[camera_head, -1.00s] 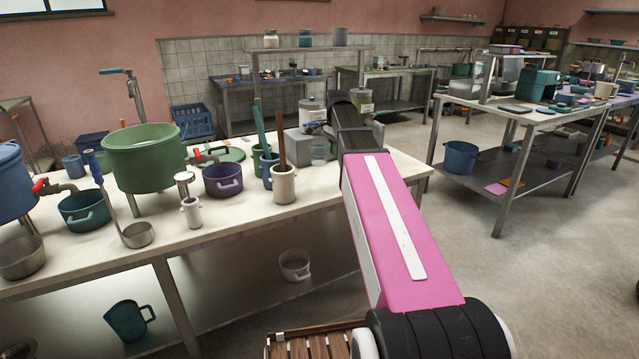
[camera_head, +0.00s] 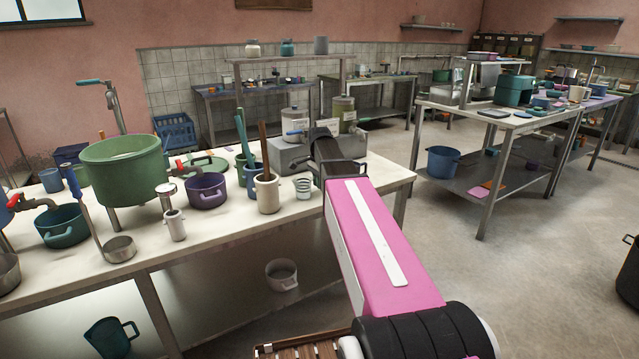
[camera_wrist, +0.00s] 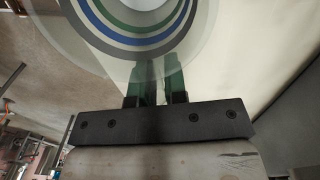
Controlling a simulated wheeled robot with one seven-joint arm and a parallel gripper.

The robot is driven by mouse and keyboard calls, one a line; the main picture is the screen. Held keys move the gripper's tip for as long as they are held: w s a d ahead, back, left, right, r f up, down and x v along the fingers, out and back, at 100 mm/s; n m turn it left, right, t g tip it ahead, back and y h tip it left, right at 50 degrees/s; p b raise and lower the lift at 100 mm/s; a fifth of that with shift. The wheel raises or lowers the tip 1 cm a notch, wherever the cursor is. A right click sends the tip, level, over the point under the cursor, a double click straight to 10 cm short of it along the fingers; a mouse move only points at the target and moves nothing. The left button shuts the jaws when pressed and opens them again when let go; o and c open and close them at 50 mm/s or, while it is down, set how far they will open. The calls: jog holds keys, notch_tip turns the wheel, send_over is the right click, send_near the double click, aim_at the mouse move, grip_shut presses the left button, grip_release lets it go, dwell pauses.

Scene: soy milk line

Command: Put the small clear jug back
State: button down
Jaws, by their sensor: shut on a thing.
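The small clear jug shows in the wrist view (camera_wrist: 203,48) as a wide see-through round shape around blue, white and green rings. My gripper (camera_wrist: 158,82) is shut on the edge of this jug, its fingers close together. In the head view, the jug (camera_head: 303,188) appears low, at the front part of the pale worktop (camera_head: 225,228), just left of my wrist. My wrist hides the gripper there. I cannot tell whether the jug touches the worktop, or whether the rings are inside it or behind it.
Left of the jug stand a cream crock (camera_head: 267,194) with a wooden stick, a teal cup (camera_head: 248,178) and a purple pot (camera_head: 207,190). A grey block (camera_head: 292,156) stands behind. A large green pot (camera_head: 124,168) is farther left. The worktop's front edge is close.

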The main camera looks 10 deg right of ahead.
jog(key=shift+f, duration=0.15)
jog(key=c, duration=1.2)
grip_release()
jog(key=shift+o, duration=0.2)
notch_tip(320, 180, up, 12)
jog(key=shift+r, duration=0.2)
